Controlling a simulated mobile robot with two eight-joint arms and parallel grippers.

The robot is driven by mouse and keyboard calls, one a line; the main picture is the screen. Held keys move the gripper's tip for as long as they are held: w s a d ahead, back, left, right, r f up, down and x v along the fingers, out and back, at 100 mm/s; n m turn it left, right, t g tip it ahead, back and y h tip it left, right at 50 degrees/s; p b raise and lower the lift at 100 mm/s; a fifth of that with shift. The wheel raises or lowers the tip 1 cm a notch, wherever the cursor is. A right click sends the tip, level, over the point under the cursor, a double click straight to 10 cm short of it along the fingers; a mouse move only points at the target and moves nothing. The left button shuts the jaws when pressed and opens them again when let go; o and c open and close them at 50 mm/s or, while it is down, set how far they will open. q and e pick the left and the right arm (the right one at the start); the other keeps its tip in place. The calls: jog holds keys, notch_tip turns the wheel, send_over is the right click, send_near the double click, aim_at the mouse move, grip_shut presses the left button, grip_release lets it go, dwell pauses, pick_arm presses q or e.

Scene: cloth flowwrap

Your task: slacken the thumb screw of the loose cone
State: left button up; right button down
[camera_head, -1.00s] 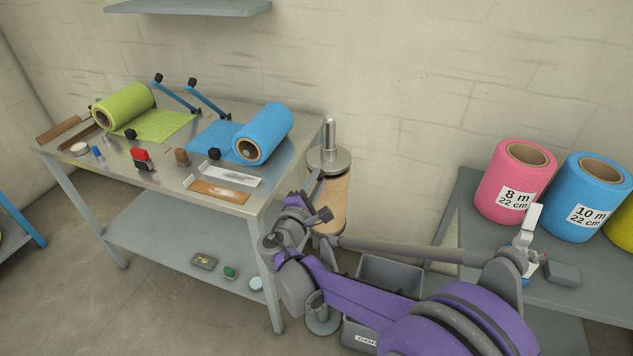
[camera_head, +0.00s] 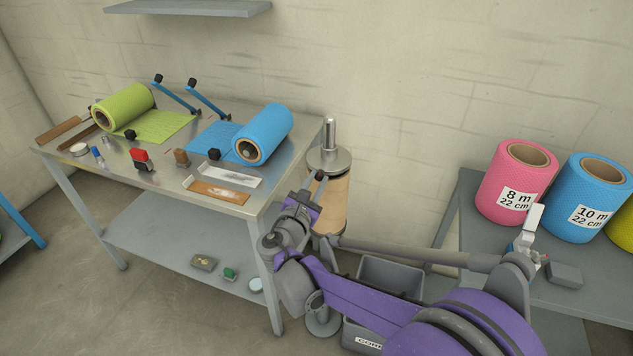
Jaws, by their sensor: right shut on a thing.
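The loose cone is a round grey metal piece (camera_head: 329,161) on the upright spindle (camera_head: 330,133), above a brown cardboard core (camera_head: 334,202) to the right of the steel table. My right gripper (camera_head: 316,186) is up against the left side of this stand, just under the cone's flange. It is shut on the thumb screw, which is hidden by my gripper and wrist. A dark knob-like end on a short stem shows at my wrist. The fingertips are hard to make out. My left gripper is not in view.
The steel table (camera_head: 165,180) holds a green roll (camera_head: 122,106), a blue roll (camera_head: 264,132) and small tools. A grey bin (camera_head: 392,275) stands behind my right arm. Pink (camera_head: 514,182) and blue (camera_head: 592,196) rolls stand on the right grey shelf (camera_head: 470,215).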

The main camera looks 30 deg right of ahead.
jog(key=shift+n, duration=0.3)
jog(key=c, duration=0.7)
grip_release()
jog(key=shift+a, duration=0.1)
jog(key=v, duration=1)
jog(key=shift+s+a, duration=0.2)
jog(key=shift+s, duration=0.15)
